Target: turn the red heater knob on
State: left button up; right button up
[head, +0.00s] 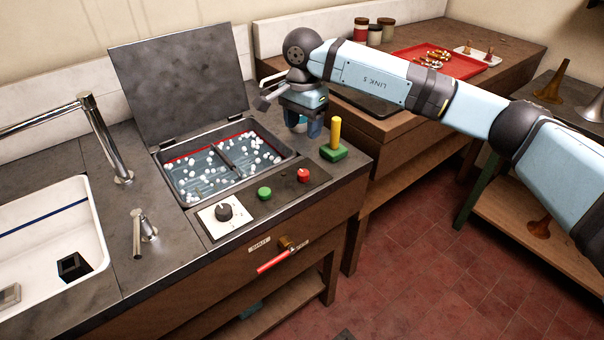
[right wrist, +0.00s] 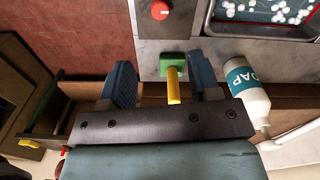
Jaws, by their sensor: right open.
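The red heater knob (head: 303,175) is a round red knob on the dark panel at the front of the counter, right of a green knob (head: 264,193). It also shows at the top of the right wrist view (right wrist: 160,10), beyond my fingers and apart from them. My right gripper (head: 308,126) is open, above the counter behind the red knob, near a yellow post on a green base (head: 334,151). In the right wrist view, this post shows between my open fingers (right wrist: 161,66); I cannot tell whether they touch it. My left gripper is not in view.
An open basin (head: 185,194) of water with white balls lies behind the knobs, its lid raised. A black dial (head: 224,211) is left of the green knob. A red-handled valve (head: 275,262) sticks out below.

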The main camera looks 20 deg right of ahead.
aim_at(303, 172)
notch_tip(303, 172, down, 13)
jog(key=shift+r, duration=0.1)
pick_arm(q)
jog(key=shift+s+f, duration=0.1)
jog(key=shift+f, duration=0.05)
pick_arm(e)
jog(key=shift+f, duration=0.35)
jog(key=shift+c, duration=0.5)
jog(key=c, duration=0.8)
